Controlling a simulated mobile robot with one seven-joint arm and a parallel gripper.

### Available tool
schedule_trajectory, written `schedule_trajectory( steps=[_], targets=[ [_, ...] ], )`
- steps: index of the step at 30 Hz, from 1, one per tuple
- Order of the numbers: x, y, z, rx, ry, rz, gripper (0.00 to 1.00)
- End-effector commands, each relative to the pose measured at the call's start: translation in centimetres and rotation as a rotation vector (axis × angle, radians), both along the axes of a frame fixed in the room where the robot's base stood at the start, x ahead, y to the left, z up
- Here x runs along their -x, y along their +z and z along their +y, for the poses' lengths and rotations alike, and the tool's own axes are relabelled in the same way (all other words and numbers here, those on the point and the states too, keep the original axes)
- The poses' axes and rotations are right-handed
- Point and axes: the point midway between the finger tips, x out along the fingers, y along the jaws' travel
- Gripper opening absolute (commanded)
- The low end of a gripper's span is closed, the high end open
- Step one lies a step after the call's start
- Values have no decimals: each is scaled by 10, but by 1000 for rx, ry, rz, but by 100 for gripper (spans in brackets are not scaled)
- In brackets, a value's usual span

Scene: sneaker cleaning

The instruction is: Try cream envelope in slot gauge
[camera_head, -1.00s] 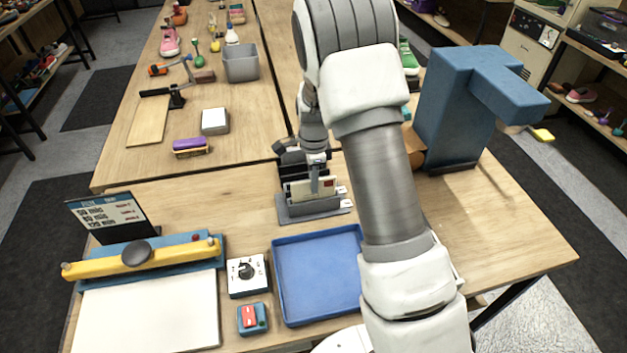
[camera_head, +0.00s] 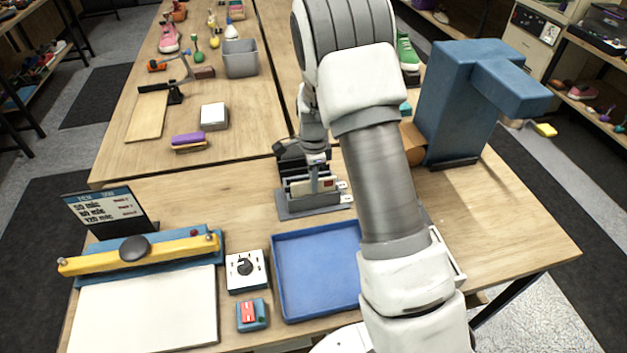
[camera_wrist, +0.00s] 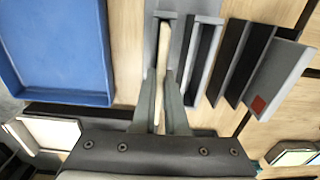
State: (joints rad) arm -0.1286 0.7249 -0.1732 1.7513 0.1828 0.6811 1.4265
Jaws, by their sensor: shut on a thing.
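The cream envelope (camera_head: 300,188) is upright, with a small red mark on its face in the head view. In the wrist view the cream envelope (camera_wrist: 161,70) shows edge-on as a thin strip. My gripper (camera_wrist: 160,118) is shut on it, one finger on each side. The grey slot gauge (camera_head: 290,211) stands on the near table, directly below the envelope. In the wrist view the gauge (camera_wrist: 205,60) shows upright walls, with the envelope along its left part. I cannot tell how deep the envelope sits in a slot.
A dark rack (camera_head: 287,170) is close behind the gauge. A blue tray (camera_head: 283,318) lies in front, with a dial box (camera_head: 246,271) to its left. A tall blue machine (camera_head: 455,110) stands right of my arm. The table left of the gauge is clear.

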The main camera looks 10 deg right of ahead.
Motion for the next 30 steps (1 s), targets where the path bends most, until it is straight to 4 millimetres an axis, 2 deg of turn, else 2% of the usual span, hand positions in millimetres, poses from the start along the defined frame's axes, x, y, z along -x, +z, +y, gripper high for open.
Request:
schedule_trajectory(
  steps=[22,23,27,28,30],
  targets=[
    [0,-10,0,0,0,0,0],
    [0,-10,0,0,0,0,14],
    [0,-10,0,0,0,0,39],
    [0,-10,0,0,0,0,45],
    [0,-10,0,0,0,0,45]
  ],
)
